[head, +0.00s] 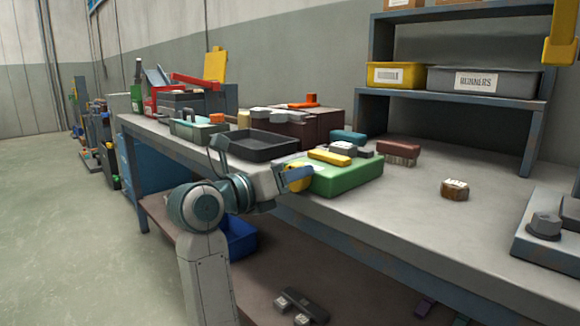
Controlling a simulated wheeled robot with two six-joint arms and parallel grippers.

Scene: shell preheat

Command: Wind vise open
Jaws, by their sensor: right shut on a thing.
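My right arm reaches in from the bottom left, and its gripper (293,179) is at the front edge of the workbench, beside a green block (345,182). The gripper is shut on a small yellow thing (297,187) with a blue piece against it. The fingers hide part of it, and I cannot tell whether it is a vise handle. No vise shows clearly. A grey metal fixture (545,226) with a hexagonal part stands at the right edge, cut off by the frame. My left gripper is not in view.
A black tray (262,146) lies behind my gripper. A yellow block (329,157) rests on the green block. Brushes and a small brown block (455,189) stand on the bench (410,215), whose front right is mostly clear. Bins (485,80) stand on the shelf behind.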

